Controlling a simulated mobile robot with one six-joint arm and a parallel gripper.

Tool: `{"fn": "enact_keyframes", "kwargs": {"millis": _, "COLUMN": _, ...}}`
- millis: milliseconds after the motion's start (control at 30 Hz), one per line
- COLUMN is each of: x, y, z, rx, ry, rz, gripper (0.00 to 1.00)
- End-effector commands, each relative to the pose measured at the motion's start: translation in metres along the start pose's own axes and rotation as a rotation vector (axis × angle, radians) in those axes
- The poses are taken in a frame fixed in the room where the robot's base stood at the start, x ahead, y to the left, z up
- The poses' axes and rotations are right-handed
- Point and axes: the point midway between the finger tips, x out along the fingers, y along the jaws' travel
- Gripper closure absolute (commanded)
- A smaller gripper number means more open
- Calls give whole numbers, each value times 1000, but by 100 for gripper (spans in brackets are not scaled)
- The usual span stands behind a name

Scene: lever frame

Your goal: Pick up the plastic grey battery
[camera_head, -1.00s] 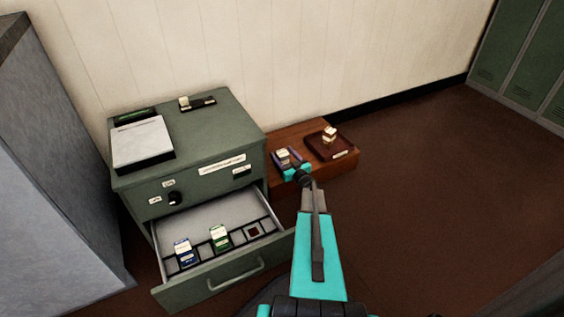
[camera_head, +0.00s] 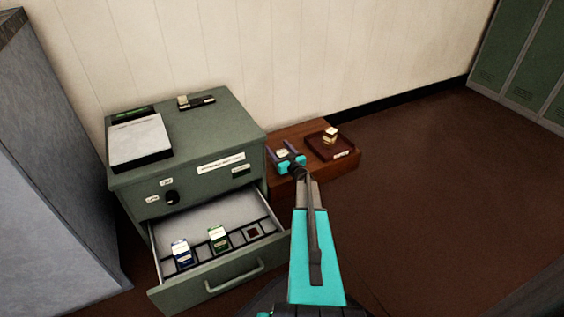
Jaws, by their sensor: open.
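A blue-and-white battery-like block (camera_head: 181,254) and a green-and-white one (camera_head: 218,238) stand in slots of the open drawer. The slot (camera_head: 252,233) right of them is empty, with a dark red patch.
The green cabinet (camera_head: 230,130) stands left of the wooden table (camera_head: 335,170), its drawer (camera_head: 225,277) pulled out. A dark tray (camera_head: 345,152) holds cream pieces (camera_head: 330,135). A white-topped device (camera_head: 140,142) and a small dark holder (camera_head: 200,100) sit on the cabinet. Floor at right is clear.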

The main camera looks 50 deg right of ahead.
Motion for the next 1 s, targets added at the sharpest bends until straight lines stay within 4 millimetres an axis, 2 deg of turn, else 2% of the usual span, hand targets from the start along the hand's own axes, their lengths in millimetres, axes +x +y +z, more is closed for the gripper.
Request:
{"fn": "enact_keyframes", "kwargs": {"millis": 167, "x": 0, "y": 0, "z": 0, "rx": 0, "ry": 0, "rz": 0, "gripper": 36}}
{"fn": "enact_keyframes", "kwargs": {"millis": 500, "x": 0, "y": -1, "z": 0, "rx": 0, "ry": 0, "rz": -1, "gripper": 93}}
{"fn": "enact_keyframes", "kwargs": {"millis": 1000, "x": 0, "y": -1, "z": -9, "rx": 0, "ry": 2, "rz": -1, "gripper": 95}}
